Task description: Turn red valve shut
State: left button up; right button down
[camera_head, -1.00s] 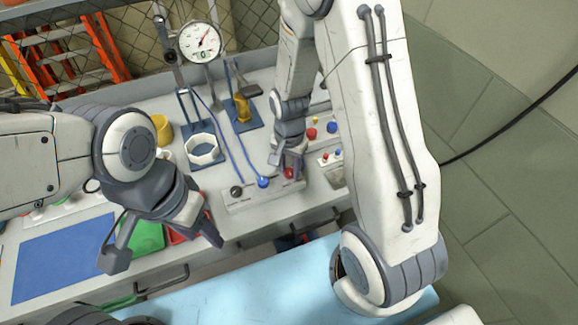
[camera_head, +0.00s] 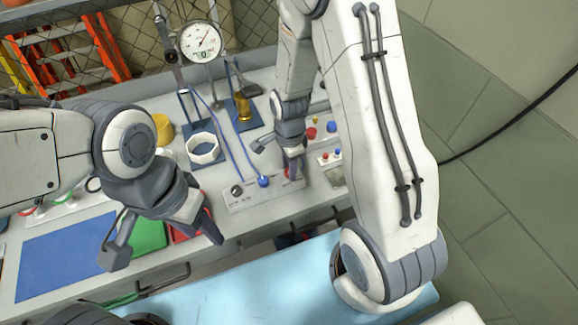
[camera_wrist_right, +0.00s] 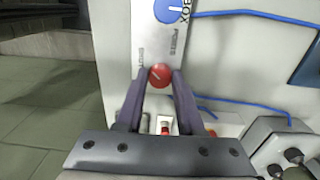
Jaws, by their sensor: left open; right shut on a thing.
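The red valve (camera_wrist_right: 160,75) is a round red knob on a pale panel box (camera_head: 245,195), near the panel's right end in the head view. My right gripper (camera_wrist_right: 159,78) is shut on the red valve, with one finger on each side of it in the right wrist view. In the head view my right gripper (camera_head: 291,172) hides most of the red valve. A blue valve (camera_head: 263,181) sits on the same panel to the left, with a black knob (camera_head: 237,191) further left. My left gripper (camera_head: 168,246) is open and empty above the front of the bench.
A pressure gauge (camera_head: 201,42) stands at the back. A white ring (camera_head: 204,149) and a yellow-brass part (camera_head: 243,108) stand behind the panel. Blue tubing runs to the panel. A blue mat (camera_head: 65,257) and a green tray (camera_head: 148,237) lie at the left.

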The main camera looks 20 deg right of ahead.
jog(key=shift+w, duration=0.1)
dwell(0.4)
jog(key=c, duration=0.5)
grip_release()
notch_tip(320, 180, up, 10)
jog(key=shift+r, duration=0.25)
jog(key=s+a+r+n, duration=0.2)
jog(key=s+a+n, duration=0.2)
jog(key=s+n, duration=0.2)
jog(key=s+a+r+n, duration=0.3)
jog(key=s+n, duration=0.3)
jog(key=n, duration=0.4)
jog(key=s+a+r+n+y, duration=0.1)
jog(key=s+a+r+n, duration=0.1)
jog(key=s+a+n, duration=0.3)
jog(key=shift+s+a+r+n, duration=0.2)
jog(key=shift+s+n, duration=0.25)
jog(key=shift+n, duration=0.5)
jog(key=shift+s+a+r+n, duration=0.15)
jog(key=shift+s+n, duration=0.3)
jog(key=shift+n, duration=0.5)
